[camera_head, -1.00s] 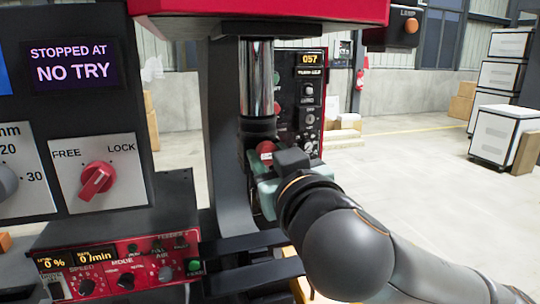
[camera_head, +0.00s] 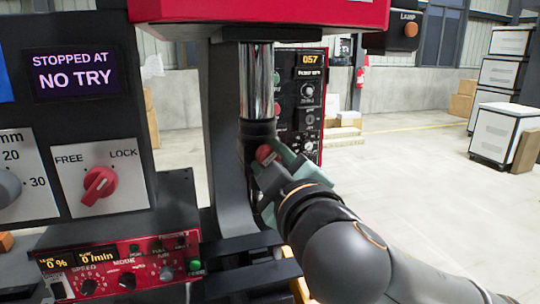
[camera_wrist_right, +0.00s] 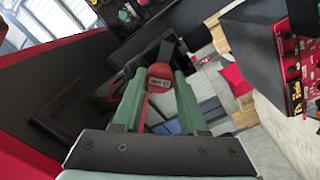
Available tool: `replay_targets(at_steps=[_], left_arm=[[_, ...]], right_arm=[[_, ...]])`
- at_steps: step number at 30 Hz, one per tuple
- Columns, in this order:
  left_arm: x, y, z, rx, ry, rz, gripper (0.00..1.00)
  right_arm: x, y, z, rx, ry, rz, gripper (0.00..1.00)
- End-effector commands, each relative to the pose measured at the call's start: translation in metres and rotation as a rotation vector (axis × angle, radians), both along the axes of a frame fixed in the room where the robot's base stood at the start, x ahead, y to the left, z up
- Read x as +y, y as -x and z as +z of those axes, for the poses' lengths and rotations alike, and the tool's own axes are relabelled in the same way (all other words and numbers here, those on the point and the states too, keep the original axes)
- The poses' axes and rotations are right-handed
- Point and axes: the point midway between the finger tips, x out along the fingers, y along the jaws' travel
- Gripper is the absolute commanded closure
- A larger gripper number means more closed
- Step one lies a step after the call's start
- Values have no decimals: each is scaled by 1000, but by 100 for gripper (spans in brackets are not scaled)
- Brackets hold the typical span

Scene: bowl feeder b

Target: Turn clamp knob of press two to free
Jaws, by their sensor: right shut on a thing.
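A small red knob (camera_head: 265,154) sits on the dark collar under the chrome ram (camera_head: 257,80) of the press. My right gripper (camera_head: 268,160) is shut on this knob, coming from the right. In the right wrist view the knob (camera_wrist_right: 160,78) shows between the two green fingers, with a small label on its face that I cannot read. A larger red knob (camera_head: 100,185) stands on a white plate marked FREE and LOCK at the left; no gripper touches it. My left gripper is out of view.
A dark display (camera_head: 75,72) reads "STOPPED AT NO TRY". A red control panel (camera_head: 120,265) lies low at the left. The red press head (camera_head: 260,12) hangs above my right gripper. The floor at the right is open, with white cabinets (camera_head: 503,138) far back.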

Motion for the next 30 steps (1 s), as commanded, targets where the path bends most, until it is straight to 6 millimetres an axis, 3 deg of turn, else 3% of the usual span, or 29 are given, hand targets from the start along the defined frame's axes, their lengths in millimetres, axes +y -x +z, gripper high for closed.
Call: replay_targets(at_steps=[18,30], left_arm=[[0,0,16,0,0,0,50],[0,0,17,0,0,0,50]], right_arm=[[0,0,1,-180,546,1,100],[0,1,0,-257,778,1,100]])
